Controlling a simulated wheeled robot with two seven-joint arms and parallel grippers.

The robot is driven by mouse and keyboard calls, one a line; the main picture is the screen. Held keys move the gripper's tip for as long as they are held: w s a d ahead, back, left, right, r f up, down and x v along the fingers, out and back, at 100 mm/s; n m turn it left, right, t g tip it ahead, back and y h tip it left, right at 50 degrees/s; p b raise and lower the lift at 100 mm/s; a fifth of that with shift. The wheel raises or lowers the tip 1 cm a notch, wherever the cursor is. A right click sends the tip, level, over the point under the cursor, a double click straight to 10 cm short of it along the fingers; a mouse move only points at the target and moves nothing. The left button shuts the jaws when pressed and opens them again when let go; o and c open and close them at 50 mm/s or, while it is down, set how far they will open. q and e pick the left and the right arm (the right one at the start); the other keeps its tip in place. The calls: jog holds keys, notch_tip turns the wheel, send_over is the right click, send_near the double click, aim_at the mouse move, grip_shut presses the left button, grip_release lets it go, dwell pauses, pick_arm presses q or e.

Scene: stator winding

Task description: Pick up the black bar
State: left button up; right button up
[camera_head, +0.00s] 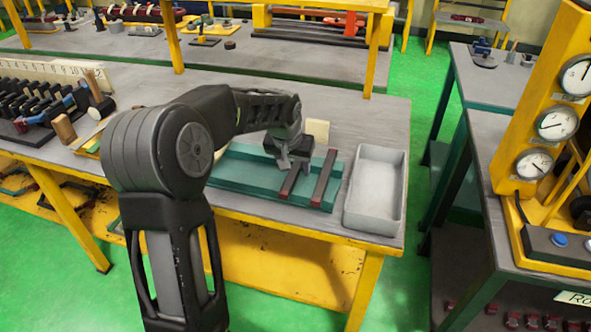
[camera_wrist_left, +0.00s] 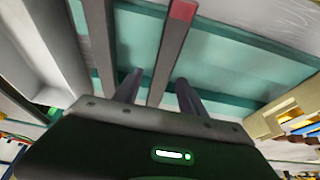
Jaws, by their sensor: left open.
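Two long dark bars with red ends lie side by side across a teal tray (camera_head: 240,180) on the workbench. The left bar (camera_head: 289,184) is under my left gripper (camera_head: 291,165), and its far part is hidden by the gripper. The right bar (camera_head: 324,178) is clear of the gripper. In the left wrist view my gripper (camera_wrist_left: 157,88) is open, with one finger on each side of a bar (camera_wrist_left: 170,58) that has a red end. I cannot tell whether the fingers touch it. The other bar (camera_wrist_left: 101,40) is left of the fingers. My right gripper is out of view.
An empty grey bin (camera_head: 371,228) stands right of the tray, near the bench's right end. A small cream block (camera_head: 318,130) is behind the tray. A rack of black-handled tools (camera_head: 38,105) is at the left. A gauge panel (camera_head: 540,130) stands on another bench at the right.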

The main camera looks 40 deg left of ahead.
pick_arm(q)
jog(key=shift+c, duration=0.5)
grip_shut()
dwell(0.8)
